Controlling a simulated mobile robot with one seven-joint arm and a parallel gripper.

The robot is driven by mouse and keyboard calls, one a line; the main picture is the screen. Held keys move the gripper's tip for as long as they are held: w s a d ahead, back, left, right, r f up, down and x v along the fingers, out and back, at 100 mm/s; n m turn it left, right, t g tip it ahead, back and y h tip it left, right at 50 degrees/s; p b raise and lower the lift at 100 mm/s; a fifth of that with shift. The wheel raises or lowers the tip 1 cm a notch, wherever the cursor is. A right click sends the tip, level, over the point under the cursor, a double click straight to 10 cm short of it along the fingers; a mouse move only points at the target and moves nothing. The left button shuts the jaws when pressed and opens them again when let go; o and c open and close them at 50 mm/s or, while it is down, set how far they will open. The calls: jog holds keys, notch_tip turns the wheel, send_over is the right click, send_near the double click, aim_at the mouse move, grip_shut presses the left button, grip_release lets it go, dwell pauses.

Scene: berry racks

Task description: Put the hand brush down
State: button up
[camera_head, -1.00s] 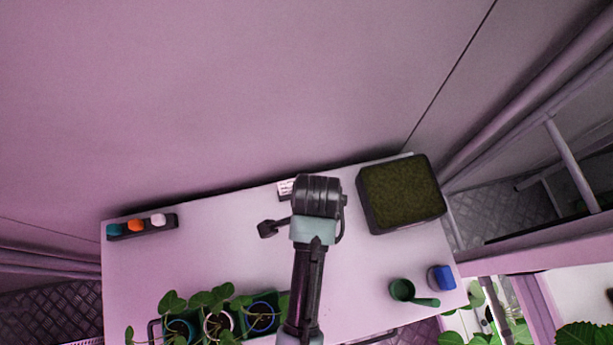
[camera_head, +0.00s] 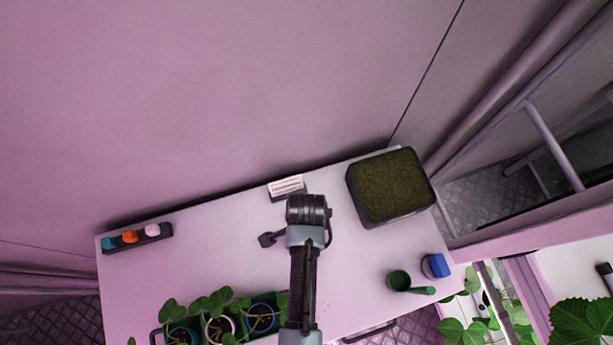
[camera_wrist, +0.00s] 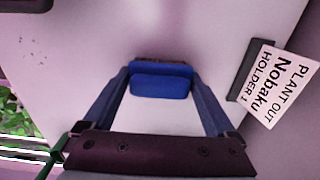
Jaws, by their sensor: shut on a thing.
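The hand brush (camera_wrist: 160,86) shows in the wrist view as a blue block with a dark strip along its far edge. My gripper (camera_wrist: 160,76) is shut on it, with one finger at each side. White tabletop (camera_head: 225,255) shows beneath and around the brush. I cannot tell whether the brush touches the table. In the head view my wrist covers the gripper and brush, over the middle of the table.
A label card (camera_head: 287,187) stands at the back edge. A soil tray (camera_head: 351,201) is at back right. A green scoop (camera_head: 399,281) and blue object (camera_head: 435,265) are front right. A colored-item rack (camera_head: 137,243) is left; potted plants (camera_head: 220,328) are in front.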

jog(key=o, duration=1.2)
notch_tip(320, 180, up, 12)
jog(key=shift+r, duration=0.1)
